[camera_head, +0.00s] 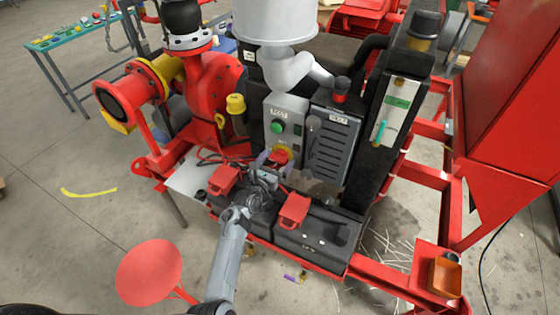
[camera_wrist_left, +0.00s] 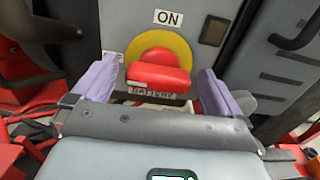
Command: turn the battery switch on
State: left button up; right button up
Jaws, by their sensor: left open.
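The battery switch is a red knob (camera_wrist_left: 158,76) on a round yellow plate, with an "ON" label above it and a "BATTERY" label below. In the head view the switch (camera_head: 280,155) sits low on the grey control box (camera_head: 286,118), partly hidden by my gripper. My left gripper (camera_head: 274,165) is in front of it. In the left wrist view my left gripper (camera_wrist_left: 157,88) is open, with one purple-padded finger on each side of the knob. Gaps show between the pads and the knob; whether the tips touch the panel I cannot tell. My right gripper is not in view.
Black batteries (camera_head: 313,240) with red terminal covers (camera_head: 293,211) lie below the box. A black louvred panel (camera_head: 333,146) stands to its right. A red pump (camera_head: 214,85) and a yellow-capped pipe (camera_head: 236,103) are to its left. Cables lie near my left wrist.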

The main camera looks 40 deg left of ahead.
pick_arm(q)
jog(key=shift+s, duration=0.15)
jog(key=shift+c, duration=0.8)
jog(key=c, duration=0.9)
jog(key=shift+o, duration=0.2)
